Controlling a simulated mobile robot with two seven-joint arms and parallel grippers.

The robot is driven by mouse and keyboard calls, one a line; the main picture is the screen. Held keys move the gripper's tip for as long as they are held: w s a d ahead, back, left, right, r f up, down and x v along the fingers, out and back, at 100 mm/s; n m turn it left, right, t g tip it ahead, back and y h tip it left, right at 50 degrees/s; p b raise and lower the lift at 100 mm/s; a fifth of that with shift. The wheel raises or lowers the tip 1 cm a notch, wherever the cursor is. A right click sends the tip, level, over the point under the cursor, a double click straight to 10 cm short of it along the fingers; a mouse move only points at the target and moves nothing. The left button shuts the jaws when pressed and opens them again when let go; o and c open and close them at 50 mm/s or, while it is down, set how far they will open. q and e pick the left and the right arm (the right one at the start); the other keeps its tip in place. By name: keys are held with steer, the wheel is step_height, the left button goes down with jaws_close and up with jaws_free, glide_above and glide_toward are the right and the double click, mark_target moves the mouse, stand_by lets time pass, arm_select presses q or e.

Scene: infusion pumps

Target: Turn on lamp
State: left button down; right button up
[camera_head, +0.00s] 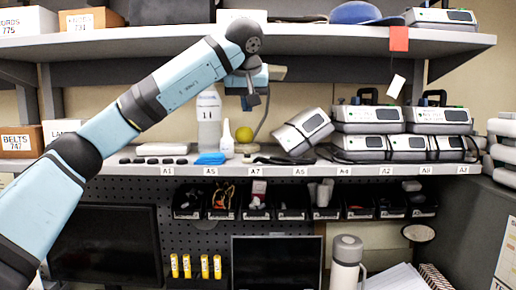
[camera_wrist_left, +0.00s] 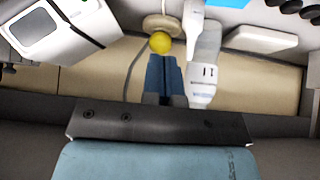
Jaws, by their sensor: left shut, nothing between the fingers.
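The lamp stands on the middle shelf. Its pale head (camera_head: 277,73) is partly behind my left wrist, and a thin curved stalk (camera_head: 267,112) runs down from it. A yellow ball-like part (camera_head: 244,134) is low at the lamp's base; in the left wrist view the yellow part (camera_wrist_left: 160,42) sits by a round beige base (camera_wrist_left: 165,24). My left gripper (camera_head: 253,101) is above the yellow part. Its blue fingers (camera_wrist_left: 161,57) are shut and empty, with tips lined up close to the yellow part; contact cannot be told. My right gripper is out of view.
A large white bottle (camera_head: 208,121) and a small white bottle (camera_head: 227,137) stand left of the yellow part. A tilted infusion pump (camera_head: 303,131) is to the right, with stacked pumps (camera_head: 367,119) beyond. The upper shelf (camera_head: 330,33) is close above my wrist.

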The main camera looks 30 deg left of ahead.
arm_select(q)
steer(key=shift+a, duration=0.15)
steer(key=p, duration=0.1)
glide_above(248, 155)
step_height(248, 155, down, 8)
steer(key=shift+s+r, duration=0.1)
steer(key=shift+r, duration=0.05)
step_height(248, 155, down, 3)
steer(key=shift+r+p, duration=0.2)
steer(key=shift+p, duration=0.15)
steer(key=shift+s+d+f, duration=0.2)
steer(key=shift+f, duration=0.55)
steer(key=shift+s+d+f+t+b, duration=0.1)
steer(key=shift+s+f+t+b, duration=0.1)
steer(key=shift+f+t+b, duration=0.4)
steer(key=shift+r+g+y, duration=0.15)
steer(key=shift+g+y, duration=0.15)
steer(key=shift+r, duration=0.15)
